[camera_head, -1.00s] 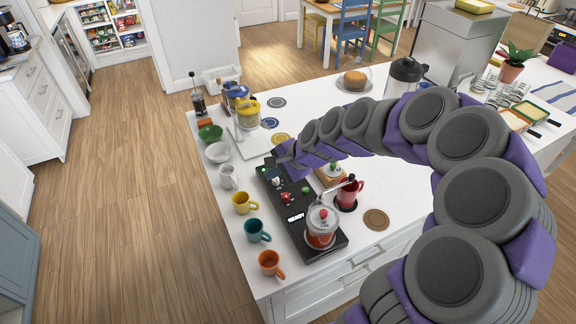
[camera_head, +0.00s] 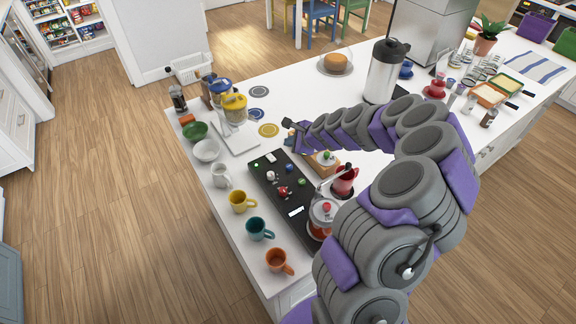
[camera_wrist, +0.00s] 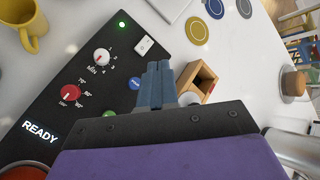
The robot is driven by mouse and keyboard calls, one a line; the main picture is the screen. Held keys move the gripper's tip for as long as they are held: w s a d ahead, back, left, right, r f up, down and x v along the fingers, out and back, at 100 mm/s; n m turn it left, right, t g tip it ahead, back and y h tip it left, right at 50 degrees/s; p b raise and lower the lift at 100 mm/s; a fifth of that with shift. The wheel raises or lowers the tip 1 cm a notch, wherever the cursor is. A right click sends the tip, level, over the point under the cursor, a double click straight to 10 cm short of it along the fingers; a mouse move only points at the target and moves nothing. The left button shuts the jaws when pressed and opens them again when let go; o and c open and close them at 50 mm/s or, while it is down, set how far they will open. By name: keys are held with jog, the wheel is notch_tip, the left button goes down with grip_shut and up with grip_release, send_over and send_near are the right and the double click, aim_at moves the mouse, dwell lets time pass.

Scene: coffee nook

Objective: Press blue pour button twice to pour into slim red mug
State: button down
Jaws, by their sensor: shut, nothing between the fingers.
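The black coffee machine (camera_head: 268,196) lies on the white counter, with a lit READY display in the wrist view (camera_wrist: 40,131). Its blue button (camera_wrist: 135,84) is beside my fingertips in the wrist view, partly visible; whether they touch cannot be told. The green button (camera_wrist: 108,117) is lower on the panel. The slim red mug (camera_head: 344,184) stands upright at the machine's right side, below the thin spout of a glass vessel with a red-knobbed lid (camera_head: 323,211). My gripper (camera_head: 291,124) is shut and empty; its blue-grey fingers (camera_wrist: 160,80) show in the wrist view.
A wooden box (camera_wrist: 197,80) is close to the right of my fingers. Yellow (camera_head: 241,201), teal (camera_head: 258,229) and orange (camera_head: 278,261) mugs line the counter's left edge. A tall steel flask (camera_head: 381,75) stands behind my arm. Coasters (camera_head: 268,130) lie at the back.

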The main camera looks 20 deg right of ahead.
jog(key=shift+f, duration=0.15)
jog(key=b, duration=0.6)
send_over(287, 165)
jog(key=s, duration=0.2)
jog(key=f, duration=0.4)
jog(key=d+f, duration=0.1)
jog(key=f, duration=0.1)
jog(key=shift+w+f, duration=0.2)
jog(key=shift+f, duration=1.05)
jog(key=shift+a+f, duration=0.1)
jog(key=shift+f, duration=0.1)
jog(key=shift+f, duration=0.15)
jog(key=shift+f+b, duration=0.65)
jog(key=shift+f, duration=0.15)
dwell(1.1)
jog(key=shift+r, duration=0.15)
jog(key=shift+r+p, duration=1.05)
jog(key=shift+r, duration=0.05)
